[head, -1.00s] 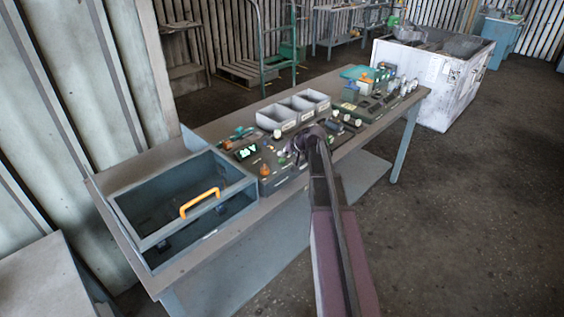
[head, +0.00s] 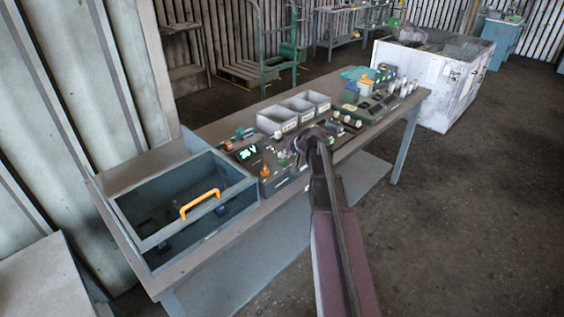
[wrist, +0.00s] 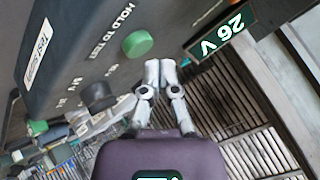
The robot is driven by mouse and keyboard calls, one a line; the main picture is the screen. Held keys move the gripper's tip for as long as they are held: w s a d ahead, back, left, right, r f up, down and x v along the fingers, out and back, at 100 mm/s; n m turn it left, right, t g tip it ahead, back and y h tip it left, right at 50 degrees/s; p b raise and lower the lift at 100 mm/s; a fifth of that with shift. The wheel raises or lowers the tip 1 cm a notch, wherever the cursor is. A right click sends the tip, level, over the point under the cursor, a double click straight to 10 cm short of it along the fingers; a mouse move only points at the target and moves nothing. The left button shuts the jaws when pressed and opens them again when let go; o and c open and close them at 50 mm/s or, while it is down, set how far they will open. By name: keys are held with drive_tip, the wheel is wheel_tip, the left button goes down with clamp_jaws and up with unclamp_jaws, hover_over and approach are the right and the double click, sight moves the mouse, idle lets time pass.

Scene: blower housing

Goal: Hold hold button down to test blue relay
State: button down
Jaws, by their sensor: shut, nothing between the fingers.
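In the wrist view a round green button (wrist: 137,43) sits on a dark panel (wrist: 75,50) beside the words HOLD TO TEST. My gripper (wrist: 153,68) is shut and empty, its fingertips just below the button in the picture. I cannot tell whether they touch it; the button does not look covered. A lit green display (wrist: 222,38) reads 26 V, upside down, to the right. In the head view my gripper (head: 298,146) is over the test panel on the bench, beside the lit display (head: 246,153). I cannot make out the blue relay for certain.
A black knob (wrist: 98,95) with voltage marks is left of my fingers.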

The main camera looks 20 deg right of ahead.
sight(283, 162)
drive_tip(key=shift+f+b, duration=0.85)
idle(1.1)
drive_tip(key=shift+r, duration=0.15)
idle(2.0)
drive_tip(key=shift+r+p, duration=0.7)
drive_tip(key=shift+p, duration=0.15)
wheel_tip(283, 162, up, 5)
drive_tip(key=p, duration=0.5)
idle(0.7)
